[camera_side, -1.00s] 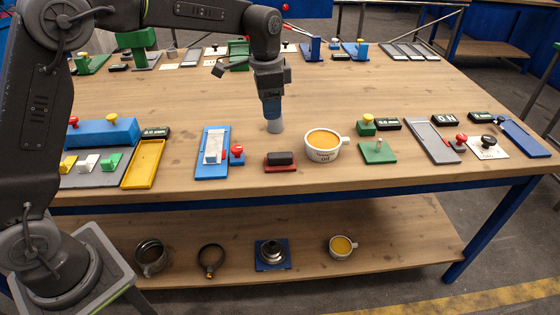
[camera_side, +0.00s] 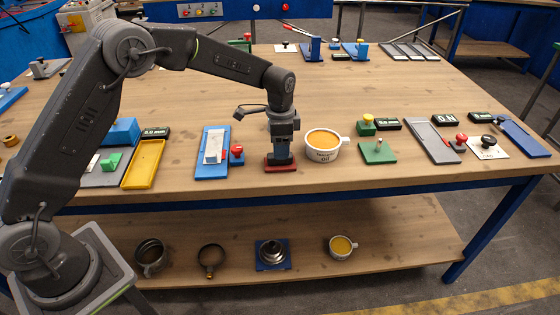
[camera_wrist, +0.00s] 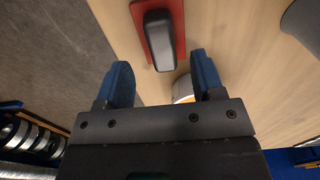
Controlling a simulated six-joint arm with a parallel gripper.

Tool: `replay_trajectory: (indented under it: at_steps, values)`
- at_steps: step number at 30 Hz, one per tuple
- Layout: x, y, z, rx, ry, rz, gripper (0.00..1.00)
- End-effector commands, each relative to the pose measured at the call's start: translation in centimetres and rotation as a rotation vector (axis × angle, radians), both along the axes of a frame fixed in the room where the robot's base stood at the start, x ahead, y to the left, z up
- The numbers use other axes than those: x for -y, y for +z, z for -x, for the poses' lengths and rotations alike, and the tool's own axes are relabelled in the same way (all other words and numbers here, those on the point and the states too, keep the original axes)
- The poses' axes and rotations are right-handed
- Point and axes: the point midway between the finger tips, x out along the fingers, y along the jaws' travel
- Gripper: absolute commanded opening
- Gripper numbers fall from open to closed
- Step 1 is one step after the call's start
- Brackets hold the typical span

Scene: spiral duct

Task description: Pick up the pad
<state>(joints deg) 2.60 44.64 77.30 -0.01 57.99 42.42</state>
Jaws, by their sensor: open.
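The pad (camera_wrist: 158,40) is a dark, rounded block on a red base, seen near the top of the wrist view. In the side view the red base (camera_side: 270,167) shows near the table's front edge, and my gripper mostly hides the pad. My gripper (camera_side: 282,152) points down over the pad. In the wrist view its two blue fingers (camera_wrist: 163,70) are apart with nothing held between them. The pad lies ahead of the fingertips there, and contact cannot be told.
A white mug of orange liquid (camera_side: 323,155) stands just right of my gripper. A blue tray with a light block (camera_side: 200,170) and a red knob (camera_side: 237,150) are to the left. In the wrist view a grey rounded object (camera_wrist: 303,25) is at upper right.

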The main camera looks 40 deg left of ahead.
Motion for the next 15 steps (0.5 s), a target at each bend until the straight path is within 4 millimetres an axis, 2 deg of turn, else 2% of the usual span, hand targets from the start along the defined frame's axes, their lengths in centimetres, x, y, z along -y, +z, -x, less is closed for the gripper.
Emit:
replay_trajectory:
  at_steps: [3,7,15]
  values:
    - [-0.2,-2.0,-0.1,-0.005,0.001,-0.001,0.62]
    - [-0.2,-3.7,-0.1,-0.003,0.000,0.000,0.62]
    - [-0.2,-4.5,-0.2,0.001,0.000,0.001,0.62]
